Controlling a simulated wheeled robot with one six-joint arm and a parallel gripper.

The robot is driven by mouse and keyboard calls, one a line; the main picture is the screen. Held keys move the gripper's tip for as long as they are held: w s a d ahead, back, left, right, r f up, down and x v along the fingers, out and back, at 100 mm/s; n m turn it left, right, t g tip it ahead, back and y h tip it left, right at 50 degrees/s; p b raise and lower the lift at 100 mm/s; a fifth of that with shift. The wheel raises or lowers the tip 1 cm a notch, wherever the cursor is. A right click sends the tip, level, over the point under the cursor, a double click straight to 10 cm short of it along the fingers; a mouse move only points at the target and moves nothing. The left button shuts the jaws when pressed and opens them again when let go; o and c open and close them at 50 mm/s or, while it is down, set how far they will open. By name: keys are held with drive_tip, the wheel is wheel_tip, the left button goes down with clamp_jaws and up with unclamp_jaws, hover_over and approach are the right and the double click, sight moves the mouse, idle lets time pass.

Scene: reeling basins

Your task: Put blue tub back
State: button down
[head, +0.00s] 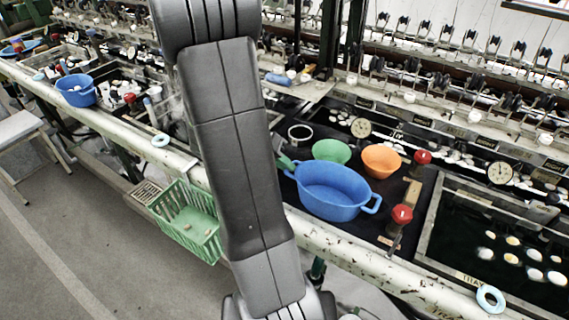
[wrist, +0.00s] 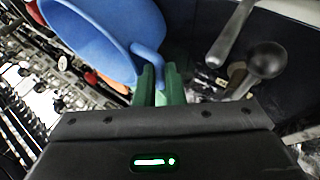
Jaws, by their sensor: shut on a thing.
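The blue tub (head: 338,193) is an oval basin with side handles, at the middle right of the head view over the dark bench top. It looks empty and roughly level; I cannot tell whether its base touches the bench. My gripper has green fingers, which show at the tub's left handle in the head view (head: 286,163), mostly hidden behind my arm. In the wrist view my gripper (wrist: 160,78) is shut on the handle of the tub (wrist: 98,28), whose body fills the upper left.
A green bowl (head: 331,151) and an orange bowl (head: 381,161) stand just behind the tub. Red-knobbed valves (head: 402,215) rise to its right, beside a water basin (head: 500,235) with floating cocoons. Another blue tub (head: 76,92) is far left. A green crate (head: 187,222) hangs on the front pipe.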

drive_tip(key=c, duration=1.5)
unclamp_jaws()
drive_tip(key=v, duration=1.2)
